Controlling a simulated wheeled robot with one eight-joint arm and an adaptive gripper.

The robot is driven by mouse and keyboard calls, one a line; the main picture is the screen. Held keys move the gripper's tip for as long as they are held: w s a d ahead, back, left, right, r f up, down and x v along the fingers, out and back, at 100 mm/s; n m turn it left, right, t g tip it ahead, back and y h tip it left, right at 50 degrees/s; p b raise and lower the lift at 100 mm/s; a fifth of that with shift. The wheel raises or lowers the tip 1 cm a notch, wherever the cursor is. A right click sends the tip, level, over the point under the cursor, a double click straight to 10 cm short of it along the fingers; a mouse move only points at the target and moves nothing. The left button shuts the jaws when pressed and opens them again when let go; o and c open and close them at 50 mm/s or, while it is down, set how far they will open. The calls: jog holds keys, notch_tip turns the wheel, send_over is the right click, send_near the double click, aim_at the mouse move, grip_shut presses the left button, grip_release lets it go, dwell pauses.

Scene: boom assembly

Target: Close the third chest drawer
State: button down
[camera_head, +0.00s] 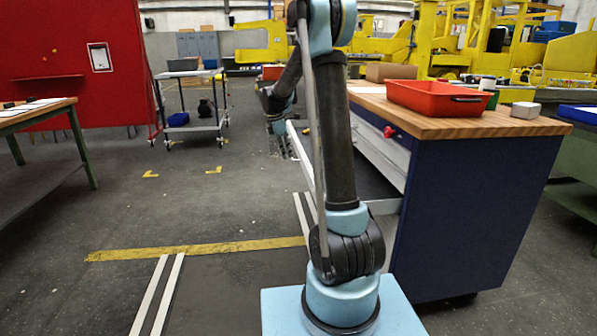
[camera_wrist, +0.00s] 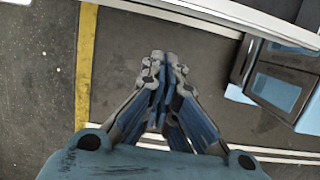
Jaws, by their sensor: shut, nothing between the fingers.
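The chest (camera_head: 470,215) is a dark blue cabinet with a wooden top at the right of the head view. One of its drawers (camera_head: 384,206) is pulled out to the left, with a dark interior and pale walls. I cannot tell for sure which drawer in the count it is. My arm hides part of it. My gripper (camera_head: 285,150) hangs pointing down near the outer side of the drawer's pale front, partly behind my arm. In the wrist view, my gripper (camera_wrist: 165,62) is shut and empty above the floor. A pale edge crosses the upper right there.
A red bin (camera_head: 435,98) and a small whitish box (camera_head: 525,110) stand on the chest top. A wheeled cart (camera_head: 190,100) stands farther back, and a workbench (camera_head: 38,112) is at the left. The floor (camera_head: 185,205) left of my arm is clear.

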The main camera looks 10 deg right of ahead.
jog(key=d+f, duration=0.6)
jog(key=f, duration=0.3)
jog(key=shift+d+f, duration=0.25)
jog(key=shift+f, duration=0.05)
dwell(0.4)
